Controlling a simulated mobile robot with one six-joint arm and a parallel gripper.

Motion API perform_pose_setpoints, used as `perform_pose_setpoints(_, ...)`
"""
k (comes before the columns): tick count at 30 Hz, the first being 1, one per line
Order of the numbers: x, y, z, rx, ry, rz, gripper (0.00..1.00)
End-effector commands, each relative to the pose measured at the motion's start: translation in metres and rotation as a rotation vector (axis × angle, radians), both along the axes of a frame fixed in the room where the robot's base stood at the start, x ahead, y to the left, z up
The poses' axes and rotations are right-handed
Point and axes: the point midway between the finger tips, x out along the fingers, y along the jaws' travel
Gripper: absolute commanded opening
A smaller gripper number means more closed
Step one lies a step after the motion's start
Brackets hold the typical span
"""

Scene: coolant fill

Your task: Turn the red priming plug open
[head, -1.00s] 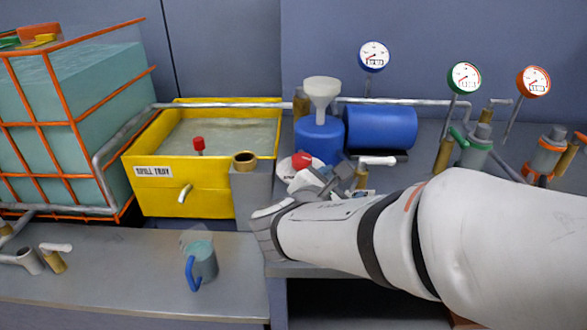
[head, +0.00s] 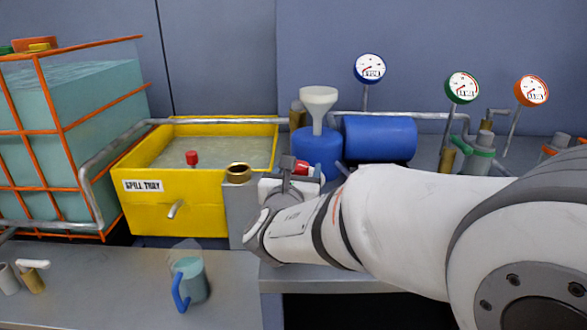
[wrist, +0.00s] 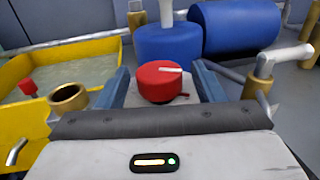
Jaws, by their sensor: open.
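The red priming plug (wrist: 160,80) is a round red cap with a pale pointer mark on top. In the wrist view it shows between the two blue-grey fingers of my gripper (wrist: 163,75). The fingers are open, one on each side, with visible gaps to the plug. In the head view my gripper (head: 290,172) is at the plug, and only a bit of the red plug (head: 302,167) shows behind it. I cannot tell how deep the plug sits between the fingers.
A brass-rimmed filler neck (head: 238,172) stands just left of my gripper. Behind are a blue tank with a funnel (head: 318,98) and a blue cylinder (head: 380,138). The yellow spill tray (head: 150,205) is left, with a red knob (head: 192,158). A jug (head: 190,280) stands in front.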

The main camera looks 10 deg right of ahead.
Motion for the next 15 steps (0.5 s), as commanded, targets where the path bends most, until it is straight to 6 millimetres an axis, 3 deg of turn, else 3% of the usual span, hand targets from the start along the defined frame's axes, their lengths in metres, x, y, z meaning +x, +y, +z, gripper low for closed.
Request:
perform_pose_setpoints(11, 0.0058, -0.0024, -0.0003, 0.000, 0.001, 0.001, 0.61)
perform_pose_setpoints(15, 0.0058, -0.0023, -0.0003, 0.000, 0.001, 0.001, 0.50)
